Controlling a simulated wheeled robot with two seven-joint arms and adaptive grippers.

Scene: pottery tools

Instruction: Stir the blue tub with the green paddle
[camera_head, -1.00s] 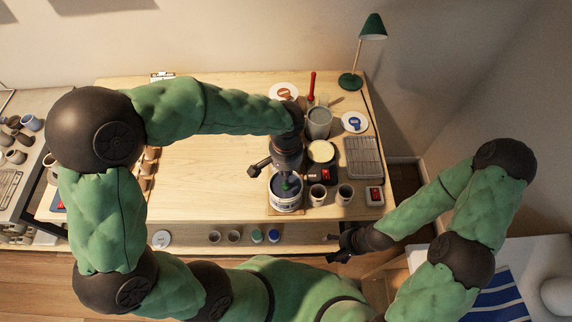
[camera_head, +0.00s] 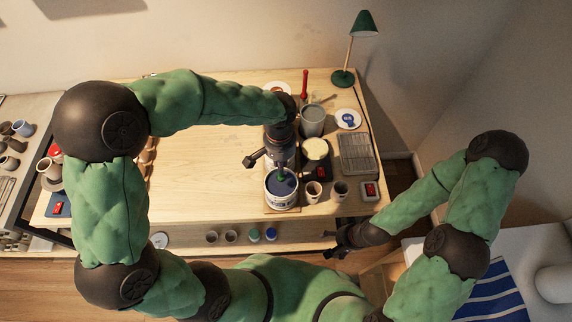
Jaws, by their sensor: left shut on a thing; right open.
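The blue tub (camera_head: 281,197) is a white-walled bucket with dark blue contents, standing upright near the front edge of the table. The green paddle (camera_head: 281,177) shows as a small green piece at the tub's mouth; its lower end is hidden in the tub or its contents. My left gripper (camera_head: 281,165) points down right above the tub and is shut on the paddle. My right gripper (camera_head: 341,241) is open and empty, low in front of the table's front edge, apart from everything on the table.
Two small cups (camera_head: 313,191) stand right of the tub. Behind are a pale-topped round container (camera_head: 315,149), a grey pot (camera_head: 312,121), a wire rack (camera_head: 357,152) and a green lamp (camera_head: 364,24). A red-buttoned device (camera_head: 369,190) sits at the front right. The table's middle (camera_head: 205,165) is clear.

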